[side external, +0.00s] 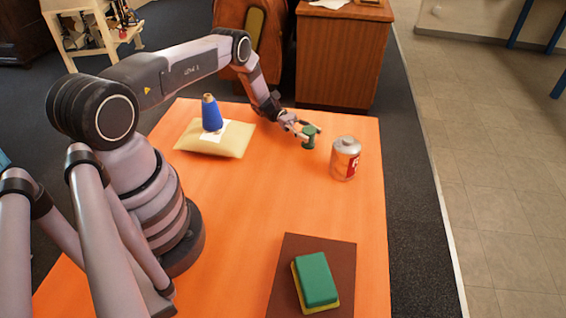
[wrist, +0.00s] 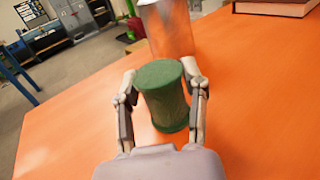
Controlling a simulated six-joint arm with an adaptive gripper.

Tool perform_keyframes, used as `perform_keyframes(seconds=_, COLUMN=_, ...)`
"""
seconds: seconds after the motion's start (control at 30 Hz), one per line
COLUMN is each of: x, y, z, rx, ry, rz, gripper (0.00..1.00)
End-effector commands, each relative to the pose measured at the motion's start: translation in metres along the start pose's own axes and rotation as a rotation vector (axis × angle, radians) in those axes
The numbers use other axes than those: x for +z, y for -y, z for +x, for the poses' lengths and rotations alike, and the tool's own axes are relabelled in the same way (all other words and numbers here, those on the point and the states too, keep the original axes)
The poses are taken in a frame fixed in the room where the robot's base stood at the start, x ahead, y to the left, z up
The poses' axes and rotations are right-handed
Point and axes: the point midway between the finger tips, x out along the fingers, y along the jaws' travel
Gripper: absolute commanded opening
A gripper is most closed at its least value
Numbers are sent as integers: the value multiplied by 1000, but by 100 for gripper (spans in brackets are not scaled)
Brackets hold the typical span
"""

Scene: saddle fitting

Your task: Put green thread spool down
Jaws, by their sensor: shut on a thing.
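The green thread spool (side external: 309,138) is upright between the fingers of my gripper (side external: 301,132) near the far right part of the orange table. In the wrist view the spool (wrist: 163,95) fills the space between the two fingers of my gripper (wrist: 163,100), which are shut on its sides. I cannot tell whether its base touches the table or is slightly above it.
A metal can (side external: 345,158) with a red label stands just right of the spool. A blue cone (side external: 211,113) stands on a cushion (side external: 234,138) at the left. A green-and-yellow block (side external: 316,280) lies on a brown board (side external: 338,255) in front. The middle of the table (side external: 250,200) is clear.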

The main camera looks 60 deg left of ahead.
Motion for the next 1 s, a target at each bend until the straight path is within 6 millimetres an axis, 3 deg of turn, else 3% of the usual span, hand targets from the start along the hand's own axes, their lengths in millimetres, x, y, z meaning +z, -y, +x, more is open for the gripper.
perform_keyframes(seconds=0.13, x=-3, y=0, z=0, rx=0, ry=0, rz=0, gripper=7)
perform_keyframes(seconds=0.17, x=-3, y=0, z=0, rx=0, ry=0, rz=0, gripper=46)
perform_keyframes(seconds=0.33, x=-3, y=0, z=0, rx=0, ry=0, rz=0, gripper=68)
perform_keyframes(seconds=0.73, x=1, y=0, z=-2, rx=1, ry=0, rz=1, gripper=69)
perform_keyframes(seconds=0.87, x=0, y=0, z=-21, rx=3, ry=0, rz=1, gripper=69)
perform_keyframes(seconds=1.0, x=0, y=0, z=-54, rx=5, ry=-2, rz=3, gripper=69)
